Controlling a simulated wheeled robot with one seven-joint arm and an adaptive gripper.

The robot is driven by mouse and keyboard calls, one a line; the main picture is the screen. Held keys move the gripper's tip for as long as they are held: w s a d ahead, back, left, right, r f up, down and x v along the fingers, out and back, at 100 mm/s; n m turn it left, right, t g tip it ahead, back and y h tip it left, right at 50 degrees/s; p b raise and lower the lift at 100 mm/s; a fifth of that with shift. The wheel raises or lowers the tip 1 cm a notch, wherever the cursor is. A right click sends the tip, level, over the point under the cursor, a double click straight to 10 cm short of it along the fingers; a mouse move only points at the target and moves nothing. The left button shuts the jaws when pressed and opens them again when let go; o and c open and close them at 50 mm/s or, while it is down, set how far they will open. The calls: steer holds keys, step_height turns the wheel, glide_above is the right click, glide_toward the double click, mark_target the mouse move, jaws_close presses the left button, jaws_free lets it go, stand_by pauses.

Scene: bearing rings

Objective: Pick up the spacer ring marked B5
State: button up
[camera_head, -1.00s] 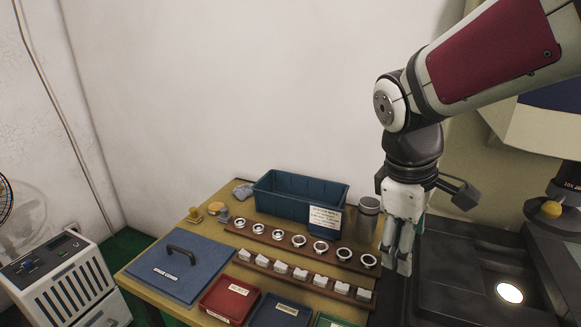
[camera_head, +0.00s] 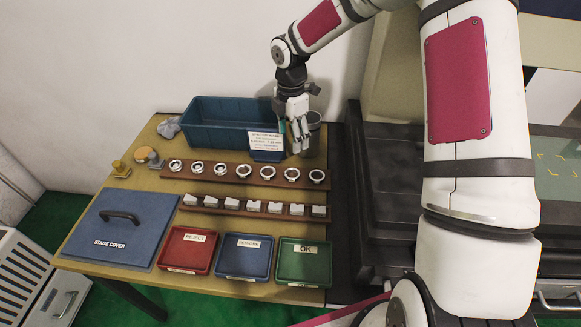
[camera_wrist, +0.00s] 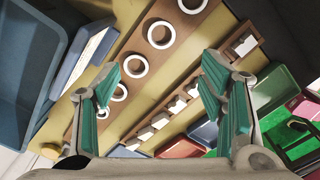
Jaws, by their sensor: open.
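Several pale spacer rings stand in a row on a long brown rack (camera_head: 150,172) on the yellow table. Examples are the leftmost ring (camera_head: 175,165), a middle ring (camera_head: 243,171) and the rightmost ring (camera_head: 317,177). Small white blocks (camera_head: 274,207) sit on a second rack in front; no B5 mark is legible on anything. My gripper (camera_head: 301,146) is open and empty, above the table behind the right end of the ring rack. In the wrist view its green-padded fingers (camera_wrist: 160,75) are spread, with rings such as this one (camera_wrist: 133,65) showing beyond and between them.
A blue bin (camera_head: 215,120) with a printed card (camera_head: 266,142) and a metal cylinder (camera_head: 313,130) stand behind the rings. In front are red (camera_head: 188,250), blue (camera_head: 243,257) and green (camera_head: 303,262) trays. A blue stage cover (camera_head: 120,230) lies left. Dark equipment (camera_head: 400,170) borders the right.

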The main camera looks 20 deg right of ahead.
glide_above(292, 173)
steer(key=f, duration=0.8)
steer(key=shift+w+a+f, duration=0.15)
steer(key=shift+w+f, duration=0.05)
steer(key=shift+w, duration=0.1)
steer(key=shift+s+f, duration=0.15)
steer(key=shift+f, duration=1.3)
steer(key=shift+s+f, duration=0.15)
steer(key=shift+f, duration=1.3)
steer(key=shift+d, duration=0.2)
steer(key=c, duration=1.3)
